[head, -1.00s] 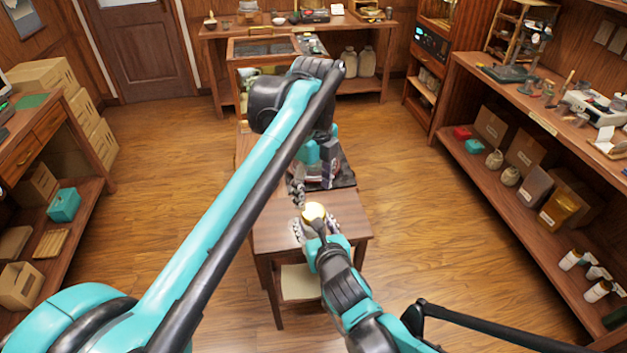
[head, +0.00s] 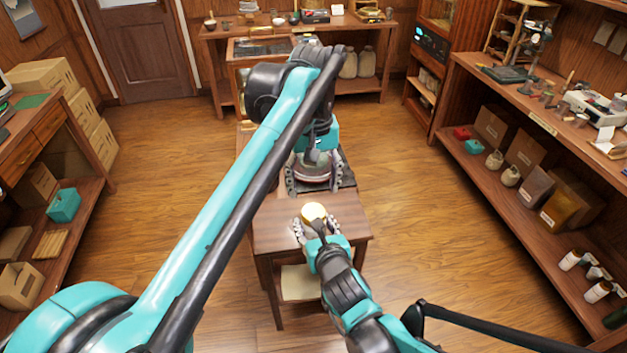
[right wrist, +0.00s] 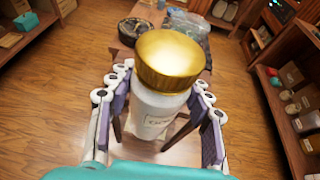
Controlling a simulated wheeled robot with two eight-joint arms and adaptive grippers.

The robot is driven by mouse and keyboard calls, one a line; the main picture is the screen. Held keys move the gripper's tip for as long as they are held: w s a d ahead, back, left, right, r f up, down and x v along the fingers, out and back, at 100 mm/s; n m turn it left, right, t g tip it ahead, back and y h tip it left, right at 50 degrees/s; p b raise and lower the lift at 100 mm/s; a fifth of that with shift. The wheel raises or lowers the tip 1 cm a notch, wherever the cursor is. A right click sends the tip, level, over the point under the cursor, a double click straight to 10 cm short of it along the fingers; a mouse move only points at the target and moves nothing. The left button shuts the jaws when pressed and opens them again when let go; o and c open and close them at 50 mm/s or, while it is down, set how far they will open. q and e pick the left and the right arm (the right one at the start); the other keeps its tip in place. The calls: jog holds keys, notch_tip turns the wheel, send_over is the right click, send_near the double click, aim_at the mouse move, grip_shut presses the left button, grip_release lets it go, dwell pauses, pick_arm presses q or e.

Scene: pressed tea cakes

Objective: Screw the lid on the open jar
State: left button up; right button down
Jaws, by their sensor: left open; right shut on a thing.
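A white jar (right wrist: 156,112) with a label stands upright between the fingers of my right gripper (right wrist: 160,118), which is shut on it. A gold lid (right wrist: 170,60) sits on top of the jar; whether it is screwed tight cannot be told. In the head view the lid (head: 313,212) shows above the front part of the small table, and the jar's body is mostly hidden. My left gripper (head: 314,180) is open behind the jar, apart from the lid, with its fingers spread on either side of a round reddish-brown thing (head: 313,172).
The small wooden table (head: 275,222) has bare top around the jar. A dark mat (head: 347,176) lies on its far part. A dark round object (right wrist: 136,29) shows there in the right wrist view. Shelves (head: 540,125) stand at the right, with open floor between.

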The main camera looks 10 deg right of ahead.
aim_at(313, 211)
pick_arm(q)
jog(key=n, duration=0.4)
jog(key=shift+r+n, duration=0.15)
jog(key=shift+n, duration=0.15)
jog(key=n, duration=0.4)
jog(key=shift+r+n, duration=0.15)
jog(key=shift+n, duration=0.15)
jog(key=shift+f, duration=4.05)
